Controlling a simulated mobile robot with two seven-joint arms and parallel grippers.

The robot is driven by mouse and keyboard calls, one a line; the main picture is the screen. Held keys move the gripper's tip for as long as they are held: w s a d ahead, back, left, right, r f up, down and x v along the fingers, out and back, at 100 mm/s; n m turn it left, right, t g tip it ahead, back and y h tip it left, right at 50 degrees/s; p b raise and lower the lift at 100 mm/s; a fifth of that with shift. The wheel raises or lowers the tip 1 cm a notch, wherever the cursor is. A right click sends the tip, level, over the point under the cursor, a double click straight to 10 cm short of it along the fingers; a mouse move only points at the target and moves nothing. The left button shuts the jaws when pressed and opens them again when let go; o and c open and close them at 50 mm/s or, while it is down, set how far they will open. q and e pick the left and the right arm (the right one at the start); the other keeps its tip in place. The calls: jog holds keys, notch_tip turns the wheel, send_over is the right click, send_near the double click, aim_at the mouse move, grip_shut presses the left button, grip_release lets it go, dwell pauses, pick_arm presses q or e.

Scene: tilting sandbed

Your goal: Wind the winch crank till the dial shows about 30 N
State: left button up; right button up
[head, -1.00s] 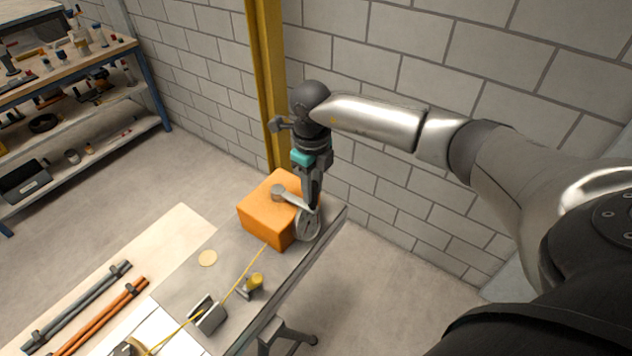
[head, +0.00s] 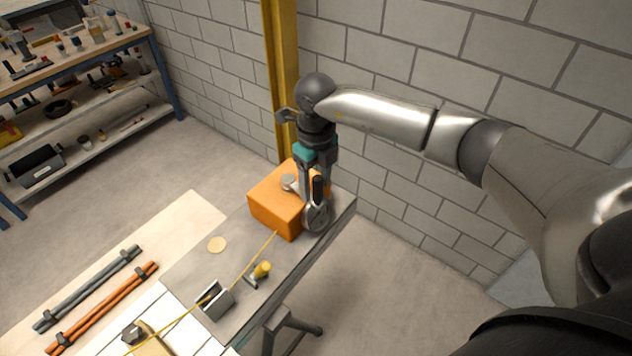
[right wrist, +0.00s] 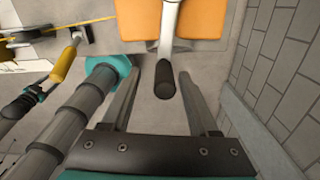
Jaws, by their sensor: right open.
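The winch is an orange block (head: 268,203) at the far end of the bench, with a grey disc (head: 317,217) on its right side. Its silver crank arm (right wrist: 170,35) ends in a black grip (right wrist: 164,84). The grip also shows in the head view (head: 318,187). My right gripper (right wrist: 162,82) is open, pointing down, with its fingers on either side of the black grip and gaps to it in the wrist view. A yellow cord (head: 255,258) runs from the winch along the bench. I see no readable dial. My left gripper is not in view.
A pale round disc (head: 217,245) lies on the bench. A yellow column (head: 281,70) and block wall stand close behind my right arm.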

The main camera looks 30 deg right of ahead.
notch_tip(320, 180, up, 15)
jog(key=b, duration=0.1)
jog(key=shift+r+b, duration=0.15)
jog(key=shift+b, duration=0.2)
dwell(0.4)
